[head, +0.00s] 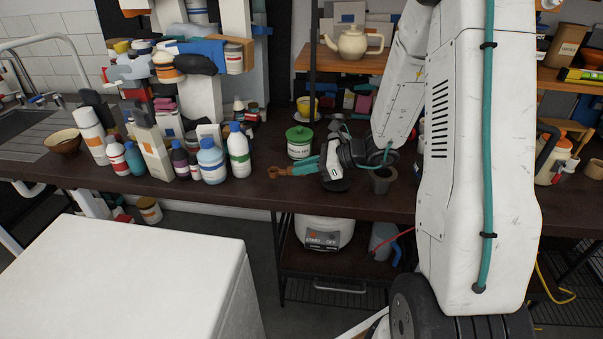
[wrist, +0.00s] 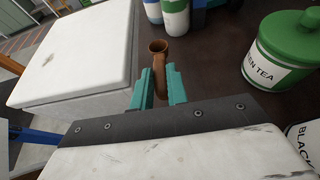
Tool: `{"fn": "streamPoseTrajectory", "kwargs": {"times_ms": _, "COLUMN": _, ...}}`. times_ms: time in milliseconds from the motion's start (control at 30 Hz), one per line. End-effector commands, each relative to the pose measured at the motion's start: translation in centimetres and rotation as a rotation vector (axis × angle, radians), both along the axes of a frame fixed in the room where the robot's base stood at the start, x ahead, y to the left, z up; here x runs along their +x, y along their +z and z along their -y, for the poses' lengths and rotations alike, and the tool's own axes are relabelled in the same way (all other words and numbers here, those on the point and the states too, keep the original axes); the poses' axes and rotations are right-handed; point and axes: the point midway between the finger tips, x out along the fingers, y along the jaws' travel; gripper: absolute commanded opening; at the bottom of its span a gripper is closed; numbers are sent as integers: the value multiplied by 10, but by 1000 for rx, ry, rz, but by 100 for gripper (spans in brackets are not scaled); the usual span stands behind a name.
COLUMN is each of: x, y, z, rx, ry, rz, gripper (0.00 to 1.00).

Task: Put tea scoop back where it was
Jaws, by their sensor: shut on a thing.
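The tea scoop (head: 279,173) is brown and looks wooden. It shows in the wrist view with its round bowl end (wrist: 158,47) pointing away from my gripper. My gripper (head: 301,168) has teal fingers, which also show in the wrist view (wrist: 159,88), one on each side of the scoop's handle. It is shut on the handle, near the front edge of the dark counter (head: 230,194). A green-lidded tea tin (head: 299,143) stands just behind my gripper. In the wrist view this tin (wrist: 276,58) is at the right, labelled with a cut-off "TEA".
Several bottles (head: 211,160) stand left of my gripper. A dark grey cup (head: 381,181) is to its right. A tin labelled "BLACK" (wrist: 303,137) is partly in the wrist view. A white box-like surface (head: 130,262) is in front at the left. A teapot (head: 352,44) sits on the shelf above.

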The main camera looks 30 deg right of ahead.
Motion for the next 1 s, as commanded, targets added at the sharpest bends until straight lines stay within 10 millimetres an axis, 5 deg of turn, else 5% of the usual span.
{"fn": "streamPoseTrajectory", "kwargs": {"times_ms": 233, "x": 1, "y": -35, "z": 1, "rx": 2, "ry": -2, "rz": -3, "gripper": 0}}
{"fn": "streamPoseTrajectory", "kwargs": {"times_ms": 600, "x": 1, "y": -39, "z": 0, "rx": 0, "ry": 2, "rz": -1, "gripper": 0}}
{"fn": "streamPoseTrajectory", "kwargs": {"times_ms": 633, "x": 1, "y": -38, "z": 0, "rx": 0, "ry": 2, "rz": 0, "gripper": 24}}
{"fn": "streamPoseTrajectory", "kwargs": {"times_ms": 700, "x": 1, "y": -38, "z": -1, "rx": 0, "ry": 2, "rz": 0, "gripper": 37}}
{"fn": "streamPoseTrajectory", "kwargs": {"times_ms": 1000, "x": 1, "y": -36, "z": -1, "rx": 0, "ry": 2, "rz": 0, "gripper": 37}}
